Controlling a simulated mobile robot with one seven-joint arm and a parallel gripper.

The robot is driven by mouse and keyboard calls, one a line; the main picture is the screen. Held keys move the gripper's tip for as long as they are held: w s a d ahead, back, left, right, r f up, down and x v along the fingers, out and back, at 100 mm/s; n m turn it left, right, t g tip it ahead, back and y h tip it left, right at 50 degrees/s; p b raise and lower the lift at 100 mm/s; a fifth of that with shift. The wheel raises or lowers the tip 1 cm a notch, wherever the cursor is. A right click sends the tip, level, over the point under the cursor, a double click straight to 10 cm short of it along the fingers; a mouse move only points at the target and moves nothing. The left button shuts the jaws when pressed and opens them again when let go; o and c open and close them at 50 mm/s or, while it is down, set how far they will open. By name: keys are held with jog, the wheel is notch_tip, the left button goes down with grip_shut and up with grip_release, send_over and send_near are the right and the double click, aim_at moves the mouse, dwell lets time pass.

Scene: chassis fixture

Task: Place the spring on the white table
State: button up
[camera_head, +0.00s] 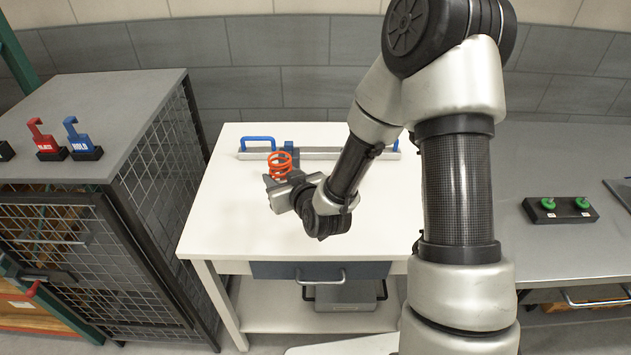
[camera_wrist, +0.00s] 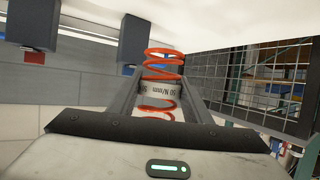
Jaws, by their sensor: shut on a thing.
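The spring (camera_head: 280,160) is an orange-red coil, upright in the head view, above the left part of the white table (camera_head: 225,220). My gripper (camera_head: 281,177) is shut on it. In the wrist view the spring (camera_wrist: 163,57) sits between the two fingers, with a white band marked "50 N/mm" around its middle. The spring and my gripper appear held above the tabletop; the exact height is hard to tell. My gripper covers the spring's lower part in the head view.
A long grey bar fixture with blue handles (camera_head: 258,139) lies along the table's back, just behind the spring. A mesh cabinet (camera_head: 90,110) with red and blue holders stands left. A grey bench (camera_head: 550,150) with green knobs stands right. The table's front left is clear.

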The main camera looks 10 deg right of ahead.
jog(key=a+r+n+g+y+b, duration=0.15)
jog(key=a+n+y+b, duration=0.25)
jog(key=a, duration=1)
jog(key=shift+g, duration=0.25)
jog(key=f, duration=1)
jog(key=shift+w+a, duration=0.15)
jog(key=shift+w, duration=0.15)
jog(key=shift+f+b, duration=0.25)
jog(key=shift+b, duration=0.2)
jog(key=o, duration=1.4)
jog(key=shift+r+p, duration=0.25)
jog(key=shift+p, duration=0.05)
jog(key=v, duration=1.2)
